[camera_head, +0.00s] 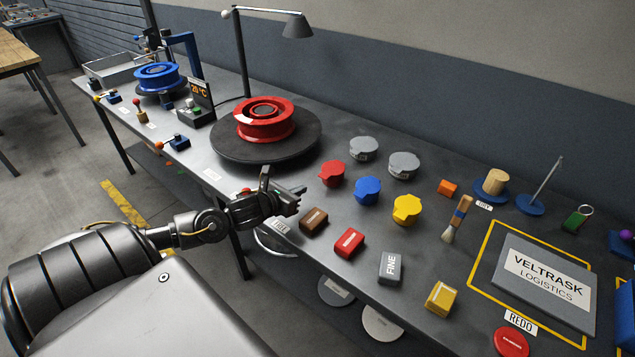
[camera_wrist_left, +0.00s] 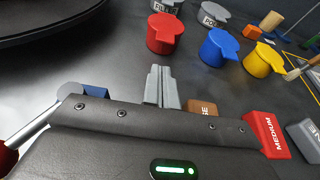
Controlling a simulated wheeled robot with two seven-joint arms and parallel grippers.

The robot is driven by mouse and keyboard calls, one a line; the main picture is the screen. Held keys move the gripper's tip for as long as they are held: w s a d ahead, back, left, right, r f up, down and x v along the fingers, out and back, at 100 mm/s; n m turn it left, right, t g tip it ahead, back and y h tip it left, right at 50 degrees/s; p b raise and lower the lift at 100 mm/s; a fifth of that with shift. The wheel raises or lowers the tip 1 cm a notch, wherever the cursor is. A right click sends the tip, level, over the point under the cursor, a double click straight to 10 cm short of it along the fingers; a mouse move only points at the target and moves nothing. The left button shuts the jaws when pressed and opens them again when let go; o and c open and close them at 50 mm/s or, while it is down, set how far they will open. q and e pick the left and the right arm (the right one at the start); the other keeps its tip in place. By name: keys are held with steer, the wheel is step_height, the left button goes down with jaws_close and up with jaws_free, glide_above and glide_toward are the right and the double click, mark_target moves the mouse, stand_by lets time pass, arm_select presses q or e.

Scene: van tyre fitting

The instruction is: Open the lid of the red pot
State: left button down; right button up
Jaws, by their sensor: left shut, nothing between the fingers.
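The red pot (camera_head: 331,174) stands upright on the dark bench, a small round pot with a tab on its lid. Its lid looks shut. In the left wrist view the red pot (camera_wrist_left: 164,35) is beyond the fingertips, slightly right of centre. My left gripper (camera_head: 290,198) is shut and empty, at the bench's front edge, to the left of the red pot and nearer to me, apart from it. Its closed fingers show in the left wrist view (camera_wrist_left: 161,86). My right gripper is not in view.
A blue pot (camera_head: 367,190) and a yellow pot (camera_head: 406,209) stand right of the red one; two grey pots (camera_head: 364,148) stand behind. Brown (camera_head: 314,220), red (camera_head: 349,242) and grey blocks (camera_head: 390,268) line the front. A turntable (camera_head: 228,149) with a red wheel is left.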

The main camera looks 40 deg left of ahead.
arm_select(q)
steer(key=p, duration=0.1)
glide_toward(331, 170)
steer(key=f, duration=0.1)
steer(key=w+f, duration=0.1)
steer(key=f, duration=0.2)
steer(key=shift+w+a, duration=0.3)
steer(key=shift+w+f, duration=0.35)
steer(key=shift+w, duration=0.3)
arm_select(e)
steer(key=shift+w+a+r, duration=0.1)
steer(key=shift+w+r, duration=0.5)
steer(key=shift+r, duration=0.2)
arm_select(q)
steer(key=shift+d, duration=0.1)
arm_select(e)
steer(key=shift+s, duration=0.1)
